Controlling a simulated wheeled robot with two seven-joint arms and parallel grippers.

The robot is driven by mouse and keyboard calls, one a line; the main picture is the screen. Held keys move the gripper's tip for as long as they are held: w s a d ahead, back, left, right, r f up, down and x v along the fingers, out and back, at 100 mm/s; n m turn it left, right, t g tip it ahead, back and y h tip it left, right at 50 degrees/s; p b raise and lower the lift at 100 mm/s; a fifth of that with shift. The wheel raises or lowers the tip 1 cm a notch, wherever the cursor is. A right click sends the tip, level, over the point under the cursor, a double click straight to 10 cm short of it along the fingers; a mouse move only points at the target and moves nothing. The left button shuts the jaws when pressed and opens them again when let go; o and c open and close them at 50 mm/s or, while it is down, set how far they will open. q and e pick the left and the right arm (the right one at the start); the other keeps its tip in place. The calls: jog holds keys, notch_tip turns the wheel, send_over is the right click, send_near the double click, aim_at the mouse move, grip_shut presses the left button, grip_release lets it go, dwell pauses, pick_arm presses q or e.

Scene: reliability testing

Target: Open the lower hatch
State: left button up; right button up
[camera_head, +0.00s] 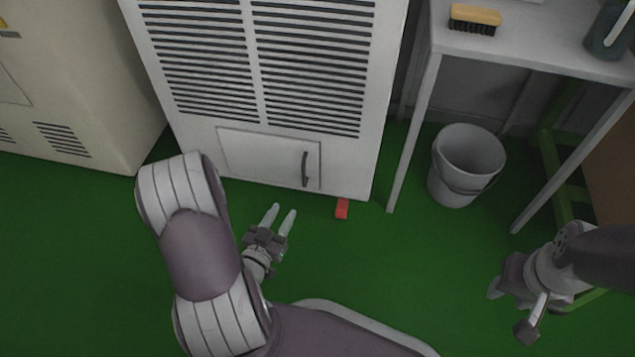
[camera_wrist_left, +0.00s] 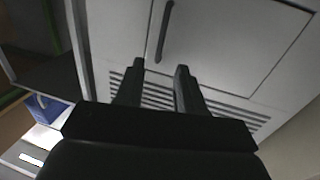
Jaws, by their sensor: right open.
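The lower hatch (camera_head: 258,156) is a pale rectangular panel at the bottom of a white louvred cabinet (camera_head: 248,80). It looks shut, flush with the front. Its dark upright handle (camera_head: 305,169) is near the hatch's right edge. In the left wrist view the hatch (camera_wrist_left: 225,40) fills the top, with the handle (camera_wrist_left: 165,31) just beyond the fingertips. My left gripper (camera_head: 281,211) is open and empty, in front of and below the hatch, apart from the handle. My right gripper (camera_head: 511,311) is open and empty at the lower right, far from the hatch.
A small red block (camera_head: 342,208) lies on the green floor by the cabinet's lower right corner. A grey bucket (camera_head: 468,160) stands under a white table (camera_head: 540,40) bearing a brush (camera_head: 474,18). A beige cabinet (camera_head: 75,60) stands left.

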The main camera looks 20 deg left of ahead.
aim_at(303, 176)
pick_arm(q)
jog(key=w+b, duration=0.2)
jog(key=w, duration=0.2)
jog(key=w+b, duration=0.2)
jog(key=w, duration=0.1)
jog(key=w+b, duration=0.2)
jog(key=w, duration=0.2)
jog(key=shift+w+a, duration=0.3)
jog(key=shift+a, duration=0.05)
jog(key=shift+w+r, duration=0.15)
jog(key=shift+w, duration=0.35)
grip_shut()
